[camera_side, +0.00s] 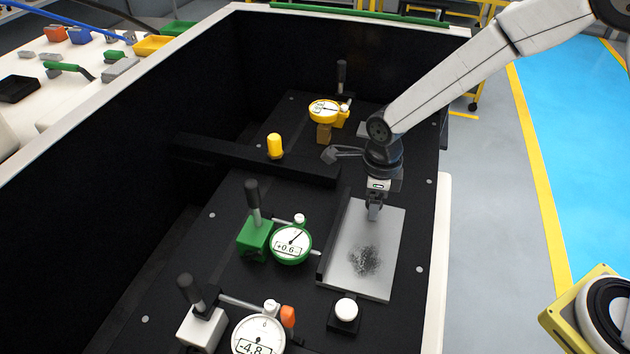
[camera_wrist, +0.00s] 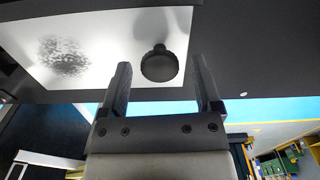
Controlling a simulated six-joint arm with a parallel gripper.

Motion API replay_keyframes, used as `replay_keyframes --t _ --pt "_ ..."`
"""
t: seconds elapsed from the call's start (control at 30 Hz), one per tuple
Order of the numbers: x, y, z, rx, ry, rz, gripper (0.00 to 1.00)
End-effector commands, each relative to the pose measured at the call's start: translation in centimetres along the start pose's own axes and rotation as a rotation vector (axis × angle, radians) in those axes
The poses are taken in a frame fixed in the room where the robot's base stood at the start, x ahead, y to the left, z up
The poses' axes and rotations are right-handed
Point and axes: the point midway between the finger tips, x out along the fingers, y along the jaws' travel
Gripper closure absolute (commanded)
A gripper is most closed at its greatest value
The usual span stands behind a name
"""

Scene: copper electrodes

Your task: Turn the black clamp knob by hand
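The black clamp knob (camera_wrist: 160,66) shows in the wrist view, round and dark, against a bright metal plate (camera_wrist: 105,50). My gripper (camera_wrist: 161,62) is open, with one finger on each side of the knob in that view. Gaps show between the knob and both fingers. I cannot tell whether the fingertips are level with the knob or still short of it. In the side view my gripper (camera_side: 373,208) points down at the upper part of the plate (camera_side: 385,245), and the knob is not distinguishable there.
The plate has a dark speckled patch (camera_side: 364,261). A green dial gauge (camera_side: 291,245) stands left of it, a white-capped knob (camera_side: 346,310) below it. A white gauge (camera_side: 258,336), a yellow gauge (camera_side: 323,109) and a yellow cylinder (camera_side: 275,146) stand on the black bench.

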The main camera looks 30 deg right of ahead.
Motion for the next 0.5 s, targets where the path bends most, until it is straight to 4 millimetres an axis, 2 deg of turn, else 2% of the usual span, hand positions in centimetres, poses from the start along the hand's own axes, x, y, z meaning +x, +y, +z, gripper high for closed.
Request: replay_keyframes --t 0.27,0.5 --pt "-0.1 0.0 0.0 0.002 0.0 0.0 0.19" --pt "-1.4 0.0 0.0 0.002 -0.001 -0.001 0.19"
